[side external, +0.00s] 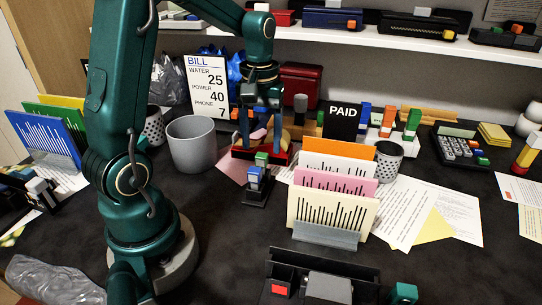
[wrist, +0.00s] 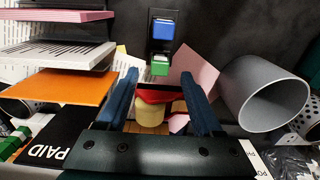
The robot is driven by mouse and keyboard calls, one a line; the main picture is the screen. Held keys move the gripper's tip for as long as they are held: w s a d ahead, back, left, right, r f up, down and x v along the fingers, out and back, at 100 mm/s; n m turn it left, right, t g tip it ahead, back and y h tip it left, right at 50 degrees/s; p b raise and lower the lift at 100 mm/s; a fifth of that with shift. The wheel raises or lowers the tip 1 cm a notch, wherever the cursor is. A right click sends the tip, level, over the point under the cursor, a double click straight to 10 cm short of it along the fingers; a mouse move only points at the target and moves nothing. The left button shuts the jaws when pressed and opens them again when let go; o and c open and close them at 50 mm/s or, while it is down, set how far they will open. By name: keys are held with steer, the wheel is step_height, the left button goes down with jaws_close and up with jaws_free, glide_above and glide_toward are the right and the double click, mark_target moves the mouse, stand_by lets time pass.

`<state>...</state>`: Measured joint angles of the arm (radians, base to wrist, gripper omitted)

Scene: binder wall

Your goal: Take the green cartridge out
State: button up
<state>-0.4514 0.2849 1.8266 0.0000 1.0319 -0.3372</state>
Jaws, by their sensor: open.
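The green cartridge (side external: 262,158) stands upright in a small black holder (side external: 257,197), behind a blue cartridge (side external: 254,176). In the wrist view the green cartridge (wrist: 160,66) is just beyond my fingertips, centred between them, with the blue cartridge (wrist: 162,28) further up the picture. My gripper (side external: 262,104) hangs above and behind the holder, over a red and tan object (side external: 240,153). In the wrist view my gripper (wrist: 159,77) has its two blue fingers spread apart with nothing held. The green cartridge's lower part is hidden in the holder.
A grey cup (side external: 192,145) stands left of the holder; it also shows in the wrist view (wrist: 262,92). A rack of upright cards (side external: 333,212) stands close on the right. A black PAID sign (side external: 342,122) is behind. A shelf (side external: 370,40) runs overhead at the back.

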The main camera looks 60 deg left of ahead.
mark_target(262, 155)
steer(key=shift+f, duration=2.2)
steer(key=shift+c, duration=0.3)
jaws_close()
steer(key=shift+r, duration=0.1)
